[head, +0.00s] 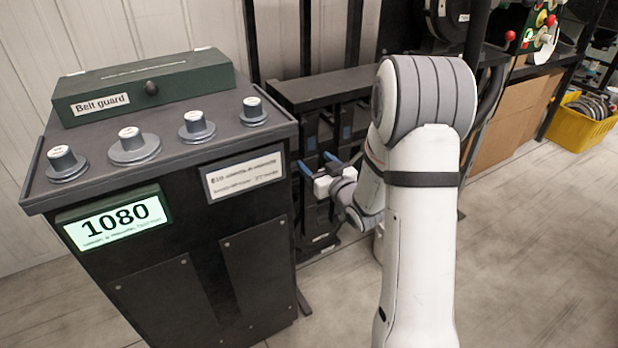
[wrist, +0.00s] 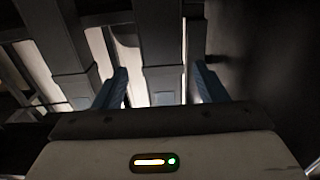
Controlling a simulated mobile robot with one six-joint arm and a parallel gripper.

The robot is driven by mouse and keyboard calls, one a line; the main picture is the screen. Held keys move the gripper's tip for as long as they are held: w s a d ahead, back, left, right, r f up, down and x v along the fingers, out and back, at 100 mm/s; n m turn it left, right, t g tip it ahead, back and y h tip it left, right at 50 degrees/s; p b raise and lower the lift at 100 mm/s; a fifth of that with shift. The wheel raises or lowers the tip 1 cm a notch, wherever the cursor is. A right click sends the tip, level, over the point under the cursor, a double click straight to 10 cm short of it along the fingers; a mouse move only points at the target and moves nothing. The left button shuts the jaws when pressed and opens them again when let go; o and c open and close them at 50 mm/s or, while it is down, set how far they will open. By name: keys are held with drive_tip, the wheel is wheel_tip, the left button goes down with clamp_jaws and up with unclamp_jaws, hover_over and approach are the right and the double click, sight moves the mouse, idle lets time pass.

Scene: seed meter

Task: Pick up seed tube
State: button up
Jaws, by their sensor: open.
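My gripper (head: 329,164) is open in front of the black rack beside the cabinet. Its two blue fingers also show in the wrist view (wrist: 159,84), pointing at dark upright parts. One dark grey part (wrist: 163,82) lies in line with the gap between the fingers. I cannot tell whether this part is the seed tube, or whether the fingers reach around it. No seed tube can be picked out clearly in the head view, where my arm covers part of the rack.
The black rack (head: 335,85) stands right of a dark cabinet (head: 240,195) with several knobs and a display reading 1080. A green box (head: 150,85) labelled "Belt guard" sits on top. A yellow crate (head: 588,122) stands at the far right. Floor at the lower right is clear.

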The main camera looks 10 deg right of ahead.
sight(311, 157)
drive_tip(key=x, duration=0.4)
drive_tip(key=shift+a+r+b, duration=0.2)
drive_tip(key=shift+b, duration=0.2)
drive_tip(key=shift+c, duration=0.4)
clamp_jaws()
